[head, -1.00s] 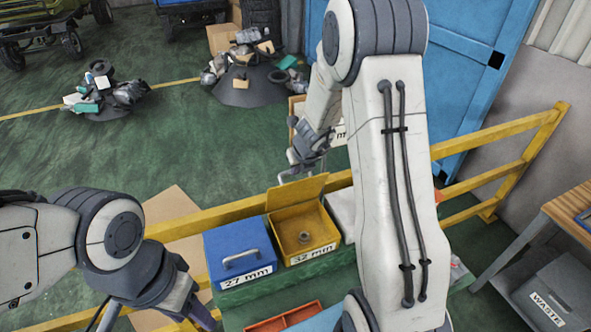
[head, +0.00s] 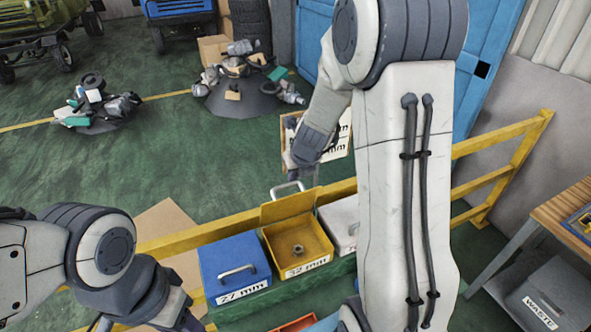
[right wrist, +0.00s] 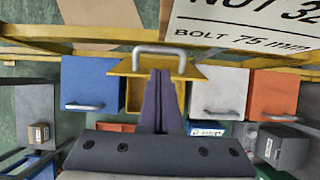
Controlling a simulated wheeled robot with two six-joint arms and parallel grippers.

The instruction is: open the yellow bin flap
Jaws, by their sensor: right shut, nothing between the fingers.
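The yellow bin (head: 317,256) stands in the row of bins, with its flap (head: 291,204) raised at the back edge and its inside uncovered. A small grey nut (head: 298,250) lies inside it. The flap's pale handle (head: 287,187) sticks up at the top; it also shows in the right wrist view (right wrist: 160,50). My right gripper (right wrist: 158,74) is shut and empty, with its fingertips close to the handle in that view; I cannot tell whether they touch. In the head view its tips are partly hidden beyond the forearm. My left gripper (head: 190,322) is at the bottom edge, mostly cut off.
A closed blue bin (head: 235,265) is left of the yellow one, a white bin (right wrist: 220,93) and an orange bin (right wrist: 273,95) right of it. A yellow rail (head: 200,237) runs behind the bins. A lettered sign (right wrist: 245,25) hangs close beyond it.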

